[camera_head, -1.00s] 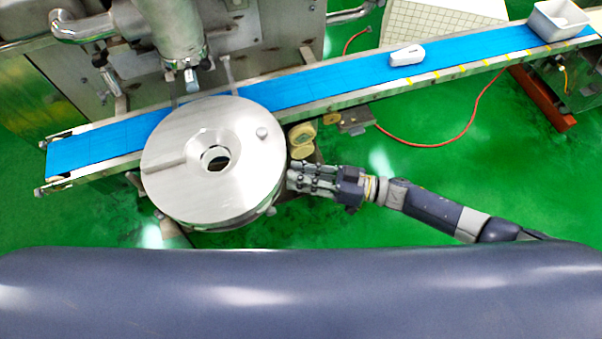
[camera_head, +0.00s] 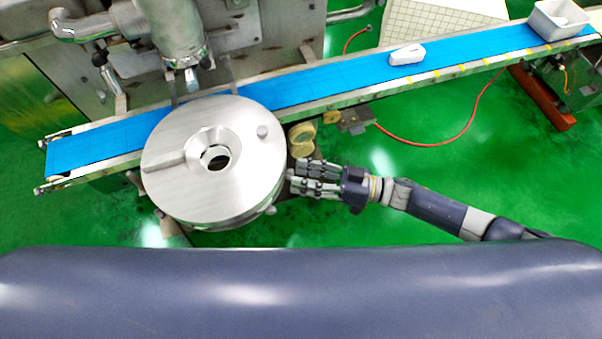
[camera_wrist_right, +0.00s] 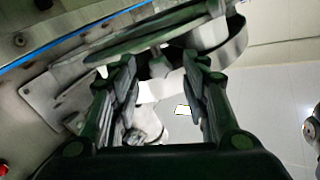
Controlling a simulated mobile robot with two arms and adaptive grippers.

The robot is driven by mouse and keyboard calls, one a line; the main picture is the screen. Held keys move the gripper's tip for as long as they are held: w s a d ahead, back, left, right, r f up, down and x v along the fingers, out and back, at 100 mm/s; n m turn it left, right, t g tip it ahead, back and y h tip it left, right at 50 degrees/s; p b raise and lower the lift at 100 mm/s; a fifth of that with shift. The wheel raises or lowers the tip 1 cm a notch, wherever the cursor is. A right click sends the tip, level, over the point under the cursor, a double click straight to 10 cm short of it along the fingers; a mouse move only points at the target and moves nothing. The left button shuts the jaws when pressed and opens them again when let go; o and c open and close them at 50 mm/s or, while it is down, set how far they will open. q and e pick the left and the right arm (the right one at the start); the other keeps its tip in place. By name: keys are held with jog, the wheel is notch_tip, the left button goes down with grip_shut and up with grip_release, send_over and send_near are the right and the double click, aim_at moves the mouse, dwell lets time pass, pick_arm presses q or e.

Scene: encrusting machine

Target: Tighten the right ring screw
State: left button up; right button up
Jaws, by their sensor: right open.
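The round steel drum (camera_head: 232,185) of the machine stands at the left centre of the head view, with a raised bar, a small knob and a centre hole on its top. My right gripper (camera_head: 293,179) is at its right side, fingers spread, pointing left close to the rim. In the wrist view my right gripper (camera_wrist_right: 165,65) is open, with dark metal parts beyond and between its fingers. I cannot make out the right ring screw for certain; the drum's edge may hide it. Yellowish round parts (camera_head: 302,134) sit just above the gripper. My left gripper is not in view.
A blue conveyor belt (camera_head: 330,78) runs behind the drum, carrying a white object (camera_head: 407,54) and a white bin (camera_head: 560,20). A red hose (camera_head: 440,142) lies on the green floor. Open floor surrounds my right forearm.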

jog(key=v, duration=1.1)
jog(key=shift+f, duration=0.1)
jog(key=w+f+m+t+h+b, duration=0.1)
jog(key=w+f+m+t+h, duration=0.2)
jog(key=w+f+t, duration=0.35)
jog(key=s+d+f+m+h, duration=0.1)
jog(key=d+f+h, duration=0.2)
jog(key=f, duration=0.3)
jog(key=s+d+f+m+h+b, duration=0.1)
jog(key=d+f+h, duration=0.15)
jog(key=f, duration=0.35)
jog(key=d+f+m+h, duration=0.2)
jog(key=d+f+h, duration=0.1)
jog(key=f, duration=0.3)
jog(key=s+d+f+m+g+h, duration=0.1)
jog(key=s+d+f+g+h, duration=0.2)
jog(key=s+f, duration=0.55)
jog(key=s+f+g+h+b, duration=0.1)
jog(key=s+f+g, duration=0.2)
jog(key=s, duration=1)
jog(key=s+f+m+g+h+b, duration=0.1)
jog(key=s+f+g+h, duration=0.1)
jog(key=s+f, duration=0.6)
jog(key=s+g, duration=0.1)
jog(key=s, duration=0.4)
jog(key=shift+s, duration=0.25)
